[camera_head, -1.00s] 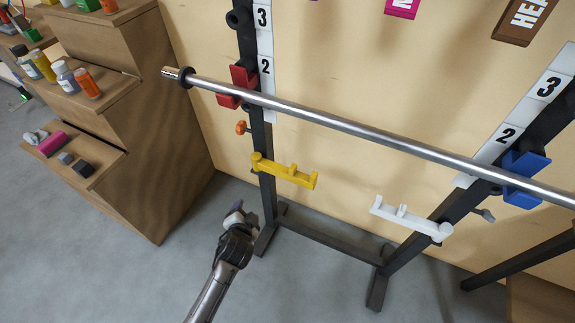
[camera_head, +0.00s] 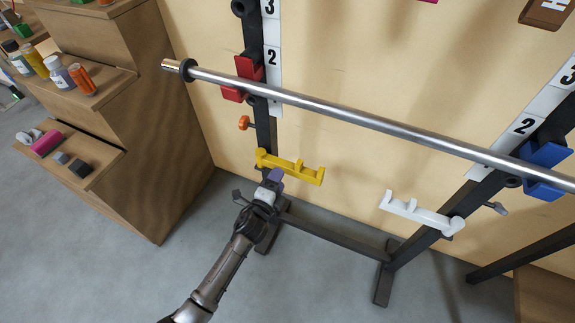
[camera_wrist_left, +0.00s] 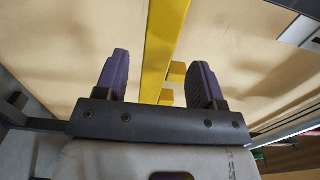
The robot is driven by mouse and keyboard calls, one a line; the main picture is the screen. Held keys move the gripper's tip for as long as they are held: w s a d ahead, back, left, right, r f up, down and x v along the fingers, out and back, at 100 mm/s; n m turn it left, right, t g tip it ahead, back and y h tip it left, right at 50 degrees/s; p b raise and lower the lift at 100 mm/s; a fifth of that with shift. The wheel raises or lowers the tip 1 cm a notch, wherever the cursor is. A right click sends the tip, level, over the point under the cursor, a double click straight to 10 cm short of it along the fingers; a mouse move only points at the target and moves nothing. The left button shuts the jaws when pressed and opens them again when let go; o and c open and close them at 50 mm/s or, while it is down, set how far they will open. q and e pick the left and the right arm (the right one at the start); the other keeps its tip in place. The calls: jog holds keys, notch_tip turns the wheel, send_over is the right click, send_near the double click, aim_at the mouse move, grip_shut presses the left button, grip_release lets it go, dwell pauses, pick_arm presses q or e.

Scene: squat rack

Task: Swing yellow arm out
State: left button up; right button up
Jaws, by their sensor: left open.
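The yellow arm (camera_head: 297,169) is joined to the left post of the rack, below the red holder. In the head view it reaches to the right from the post, with short upright pegs on it. My left gripper (camera_head: 275,177) is open, just below and in front of the arm's post end. In the left wrist view the yellow arm (camera_wrist_left: 165,42) shows between the two purple fingers of my left gripper (camera_wrist_left: 158,78), with gaps on both sides. Whether it lies within the reach of the fingertips I cannot tell. My right gripper is not in view.
A steel bar (camera_head: 340,118) lies across the rack above the yellow arm, by the red holder (camera_head: 246,75) and the blue holder (camera_head: 543,168). A white arm (camera_head: 415,212) is on the right post. Stepped wooden shelves (camera_head: 150,140) stand at left. The floor in front is clear.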

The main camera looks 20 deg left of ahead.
aim_at(287, 163)
pick_arm(q)
jog(key=w+b, duration=0.1)
jog(key=w, duration=0.2)
jog(key=w+b, duration=0.1)
jog(key=w, duration=0.2)
jog(key=shift+w+d+f+b, duration=0.15)
jog(key=shift+w+b, duration=0.1)
jog(key=shift+b, duration=0.05)
jog(key=shift+w+d, duration=0.2)
jog(key=shift+w, duration=0.5)
jog(key=shift+a, duration=0.1)
jog(key=shift+c, duration=0.3)
grip_shut()
